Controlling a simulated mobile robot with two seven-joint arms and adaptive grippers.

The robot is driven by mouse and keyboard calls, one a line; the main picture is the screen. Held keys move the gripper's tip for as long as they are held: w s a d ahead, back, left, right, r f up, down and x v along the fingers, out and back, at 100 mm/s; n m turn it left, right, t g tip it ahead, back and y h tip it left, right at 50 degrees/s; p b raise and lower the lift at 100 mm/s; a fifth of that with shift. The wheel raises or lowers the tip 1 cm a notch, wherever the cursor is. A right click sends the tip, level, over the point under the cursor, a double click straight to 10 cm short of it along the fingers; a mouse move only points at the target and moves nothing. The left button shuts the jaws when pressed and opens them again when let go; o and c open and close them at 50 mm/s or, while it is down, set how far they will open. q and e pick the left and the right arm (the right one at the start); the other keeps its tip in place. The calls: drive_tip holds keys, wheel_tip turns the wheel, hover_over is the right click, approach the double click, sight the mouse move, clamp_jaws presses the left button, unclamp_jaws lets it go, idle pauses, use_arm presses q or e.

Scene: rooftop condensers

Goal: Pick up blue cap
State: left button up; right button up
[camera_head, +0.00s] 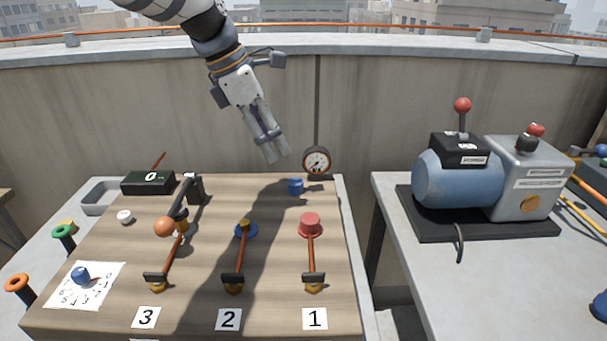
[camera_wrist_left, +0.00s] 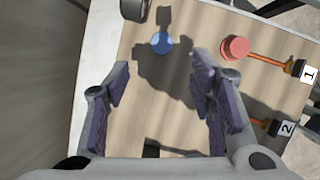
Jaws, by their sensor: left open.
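The small blue cap (camera_head: 295,186) stands on the wooden board near its back right edge, just left of and in front of the round gauge. In the left wrist view the blue cap (camera_wrist_left: 161,43) lies beyond and between my fingertips, untouched. My left gripper (camera_head: 277,157) hangs above the back of the board, pointing down. It is open and empty; its two padded fingers (camera_wrist_left: 162,72) stand well apart in the left wrist view. My right gripper is in neither view.
The gauge (camera_head: 316,161) stands close behind the cap. A red cap (camera_head: 310,222) is on line 1, and a blue disc (camera_head: 246,231) is on line 2. A black-handled lever (camera_head: 189,190) rises further left. A blue pump (camera_head: 461,179) is on the right table.

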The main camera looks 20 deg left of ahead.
sight(294, 181)
use_arm(q)
drive_tip(key=x, duration=1)
drive_tip(key=shift+s+b, duration=0.2)
drive_tip(key=shift+b, duration=0.1)
drive_tip(key=shift+r, duration=0.1)
drive_tip(key=c, duration=0.9)
